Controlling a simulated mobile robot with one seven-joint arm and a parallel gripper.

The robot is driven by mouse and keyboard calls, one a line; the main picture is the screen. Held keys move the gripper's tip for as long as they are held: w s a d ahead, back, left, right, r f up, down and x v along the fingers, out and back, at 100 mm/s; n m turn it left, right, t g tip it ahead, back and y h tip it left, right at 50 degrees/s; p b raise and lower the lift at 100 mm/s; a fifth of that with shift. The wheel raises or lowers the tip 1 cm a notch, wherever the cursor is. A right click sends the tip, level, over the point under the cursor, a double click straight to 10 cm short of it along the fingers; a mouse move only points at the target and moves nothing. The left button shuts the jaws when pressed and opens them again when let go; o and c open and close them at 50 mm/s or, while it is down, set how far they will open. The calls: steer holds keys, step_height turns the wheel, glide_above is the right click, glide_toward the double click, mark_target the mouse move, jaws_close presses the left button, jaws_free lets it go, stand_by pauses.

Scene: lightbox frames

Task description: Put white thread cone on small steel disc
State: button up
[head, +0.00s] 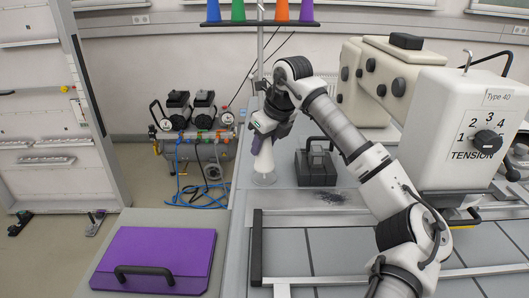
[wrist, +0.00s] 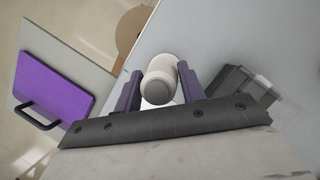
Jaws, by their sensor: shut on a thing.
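The white thread cone (head: 264,158) is upright below my gripper (head: 261,143), at the left part of the grey worktop. In the wrist view the cone (wrist: 161,78) sits between the two purple fingers of my gripper (wrist: 160,87), which are shut on its upper part. The small steel disc (head: 264,181) lies on the worktop directly under the cone. The cone's base covers much of the disc, and I cannot tell whether the two touch. In the wrist view the cone hides most of what lies beneath it.
A dark block with a handle (head: 317,165) stands just right of the cone. A large cream machine (head: 455,125) is at the right. A purple case (head: 158,258) lies on a lower surface at front left. Coloured cones (head: 259,10) stand on a rack behind.

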mark_target(265, 154)
steer(key=shift+f, duration=1.65)
steer(key=shift+f, duration=0.2)
steer(key=o, duration=1.1)
steer(key=shift+r, duration=0.1)
steer(key=shift+c, duration=0.2)
steer(key=b+v, duration=0.1)
steer(key=v, duration=1.1)
steer(key=shift+r, duration=0.15)
